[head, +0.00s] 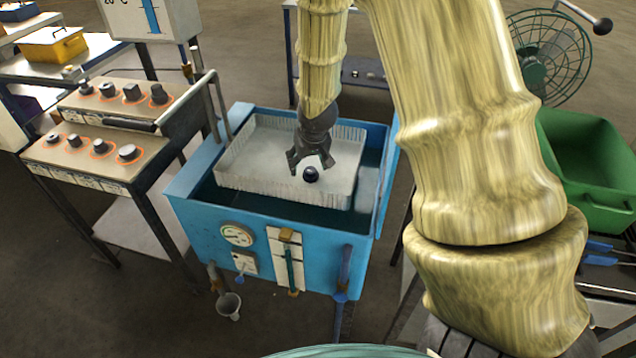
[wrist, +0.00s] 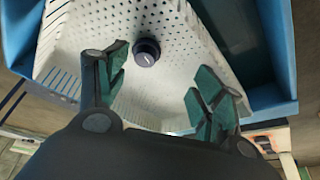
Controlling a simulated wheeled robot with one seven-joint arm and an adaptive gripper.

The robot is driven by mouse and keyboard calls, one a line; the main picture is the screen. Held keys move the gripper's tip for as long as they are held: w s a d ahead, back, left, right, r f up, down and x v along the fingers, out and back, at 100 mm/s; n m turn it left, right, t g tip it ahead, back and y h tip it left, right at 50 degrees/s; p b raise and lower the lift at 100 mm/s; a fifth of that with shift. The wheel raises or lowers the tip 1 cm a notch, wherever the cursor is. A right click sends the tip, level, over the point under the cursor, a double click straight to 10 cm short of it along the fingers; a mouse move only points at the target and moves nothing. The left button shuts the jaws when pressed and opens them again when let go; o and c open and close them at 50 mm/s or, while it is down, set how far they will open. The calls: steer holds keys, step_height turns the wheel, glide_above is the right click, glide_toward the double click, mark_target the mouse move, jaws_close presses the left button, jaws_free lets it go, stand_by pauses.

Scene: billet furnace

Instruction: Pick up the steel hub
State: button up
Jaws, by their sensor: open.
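The steel hub (head: 311,174) is a small dark round piece with a lighter spot on top. It lies on the floor of a white perforated basket (head: 240,185). My gripper (head: 309,168) reaches down into the basket, beside and above the hub in the head view. In the wrist view the hub (wrist: 147,52) shows beyond the gap between my open fingers, nearer the left one. My gripper (wrist: 160,92) has green-padded fingers spread apart with nothing between them. I cannot tell the exact height of the fingertips over the hub.
The basket sits in a blue tank (head: 205,215) with dark liquid, and its walls stand around my gripper. A control panel (head: 110,120) with knobs and a rail stands at left. A green bin (head: 590,205) and a fan (head: 550,55) are at right.

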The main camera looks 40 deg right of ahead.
mark_target(311, 169)
steer(key=shift+m, duration=0.3)
steer(key=shift+w+d+f, duration=0.4)
steer(key=shift+d+f, duration=0.15)
steer(key=shift+f, duration=0.15)
steer(key=shift+w+d+f, duration=0.35)
steer(key=shift+d+f, duration=0.2)
steer(key=shift+f, duration=0.1)
steer(key=shift+w+d+f, duration=0.4)
steer(key=shift+d+f, duration=0.15)
steer(key=shift+f, duration=0.15)
steer(key=shift+h, duration=0.3)
steer(key=shift+w+p+x, duration=0.1)
steer(key=shift+p+x, duration=0.25)
steer(key=shift+x, duration=1)
steer(key=shift+w+p+x, duration=0.15)
steer(key=shift+p+x, duration=0.15)
steer(key=shift+x, duration=1.05)
steer(key=shift+a+r, duration=0.1)
steer(key=shift+a, duration=0.05)
steer(key=c, duration=1.4)
steer(key=shift+r, duration=0.1)
